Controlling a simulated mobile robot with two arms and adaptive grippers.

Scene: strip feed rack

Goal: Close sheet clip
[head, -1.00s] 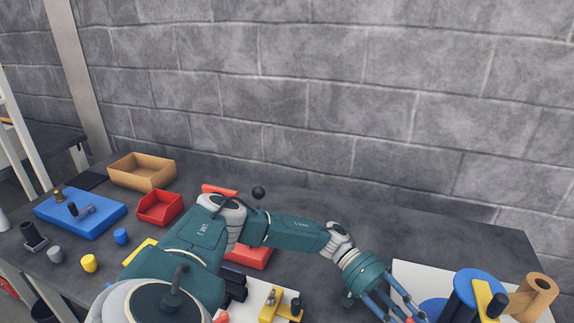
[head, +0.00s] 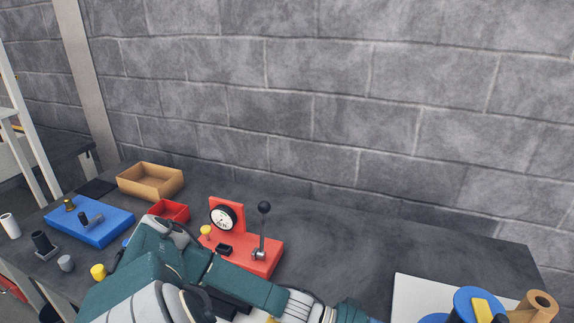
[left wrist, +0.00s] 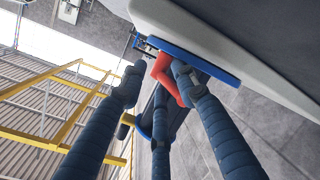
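My left gripper (left wrist: 157,78) shows its blue, ribbed fingers in the left wrist view. The fingers stand apart. A bent red piece (left wrist: 166,76), possibly the sheet clip's lever, lies between and partly behind the fingertips. I cannot tell whether they touch it. A long blue plate edge (left wrist: 200,53) runs just beyond the fingertips. No sheet clip can be made out there. My right gripper is in neither view.
A white board (head: 410,290) carries a blue disc (head: 466,303) and a tan roll (head: 542,304) at lower right. A red gauge fixture with a lever (head: 265,250) stands behind my arm. A tan tray (head: 150,192) and blue block (head: 110,222) are left. The back middle bench is clear.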

